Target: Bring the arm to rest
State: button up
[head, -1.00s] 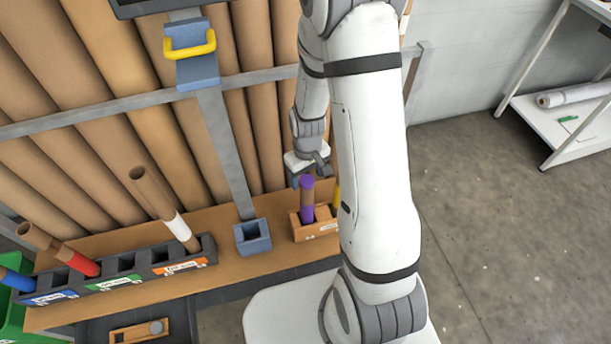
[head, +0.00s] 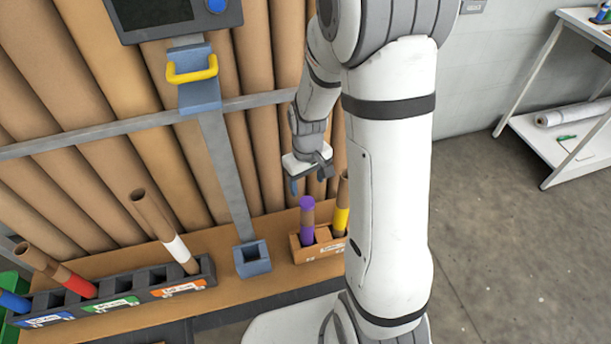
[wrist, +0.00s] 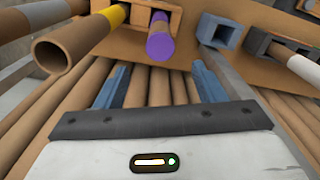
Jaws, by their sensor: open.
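My white arm rises through the middle of the head view, and my gripper (head: 308,183) hangs at its far end, above the small wooden holder (head: 324,247). In the wrist view its two blue fingers (wrist: 160,88) are apart with nothing between them. A purple-banded tube (head: 307,222) and a yellow-banded tube (head: 341,207) stand in the wooden holder. The purple-banded tube (wrist: 160,38) also shows in the wrist view, beyond the fingers and apart from them.
A dark rack (head: 130,292) holds white-, red- and blue-banded tubes at left. A blue square socket (head: 252,259) stands on the brown shelf beside a grey post with a yellow handle (head: 191,70). Large brown rolls line the back. A white shelf unit (head: 560,150) stands at right over open floor.

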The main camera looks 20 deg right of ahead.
jog(key=s+r+m+t, duration=0.2)
jog(key=s+r+m, duration=0.1)
jog(key=s+r, duration=1.1)
notch_tip(320, 180, up, 5)
jog(key=shift+a+f+t, duration=0.1)
jog(key=shift+a+t, duration=0.15)
jog(key=shift+t, duration=0.15)
jog(key=shift+c, duration=0.4)
